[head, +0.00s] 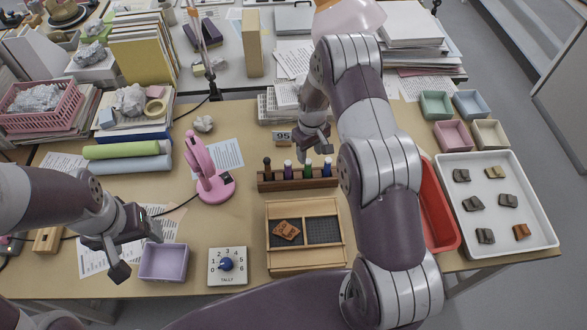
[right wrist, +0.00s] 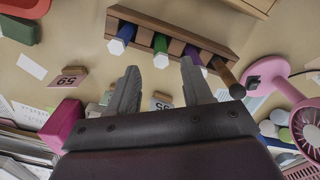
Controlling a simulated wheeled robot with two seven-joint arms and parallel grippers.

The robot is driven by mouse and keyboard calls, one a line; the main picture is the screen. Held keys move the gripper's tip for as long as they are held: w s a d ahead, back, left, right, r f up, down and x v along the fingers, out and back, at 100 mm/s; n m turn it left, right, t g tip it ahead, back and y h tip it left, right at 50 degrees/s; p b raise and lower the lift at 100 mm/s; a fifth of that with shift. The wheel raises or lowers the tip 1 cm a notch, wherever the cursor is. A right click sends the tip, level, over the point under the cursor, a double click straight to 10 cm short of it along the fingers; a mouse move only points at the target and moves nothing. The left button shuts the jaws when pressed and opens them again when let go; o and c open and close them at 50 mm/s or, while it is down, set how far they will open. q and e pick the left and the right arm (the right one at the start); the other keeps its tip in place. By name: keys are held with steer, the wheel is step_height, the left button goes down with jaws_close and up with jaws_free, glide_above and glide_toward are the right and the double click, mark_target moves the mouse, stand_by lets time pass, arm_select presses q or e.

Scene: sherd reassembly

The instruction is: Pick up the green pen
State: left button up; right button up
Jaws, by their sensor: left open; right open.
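The green pen (head: 308,169) stands in a wooden rack (head: 297,184) between a purple pen (head: 288,168) and a blue pen (head: 327,169). A brown-handled tool (head: 267,166) stands at the rack's left end. My right gripper (head: 312,153) is open and empty just behind the rack. In the right wrist view the green pen (right wrist: 160,45), with its pale end, shows at the gap between the open fingertips (right wrist: 160,66). I cannot tell whether they touch it. My left gripper (head: 138,253) is open and empty beside the lilac box, far from the rack.
A pink fan (head: 207,170) stands left of the rack. A wooden tray (head: 305,262) with a sherd is in front. A lilac box (head: 164,262) and a tally dial (head: 227,266) are front left. A red tray (head: 437,215) and a white sherd tray (head: 545,235) are right.

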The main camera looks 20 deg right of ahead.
mark_target(308, 169)
steer(key=f, duration=0.3)
steer(key=shift+w+d+f+p, duration=0.15)
steer(key=shift+d+f+p, duration=0.1)
steer(key=shift+d+p, duration=0.05)
steer(key=f+p, duration=0.1)
steer(key=a+f+p, duration=0.1)
steer(key=f, duration=0.1)
steer(key=shift+a, duration=0.15)
steer(key=f, duration=0.2)
steer(key=shift+d+f, duration=0.4)
steer(key=shift+f, duration=0.05)
steer(key=shift+c, duration=1.2)
steer(key=shift+a, duration=0.25)
steer(key=c, duration=0.5)
jaws_close()
arm_select(q)
steer(key=r, duration=0.3)
steer(key=shift+w, duration=0.25)
arm_select(e)
steer(key=shift+d, duration=0.15)
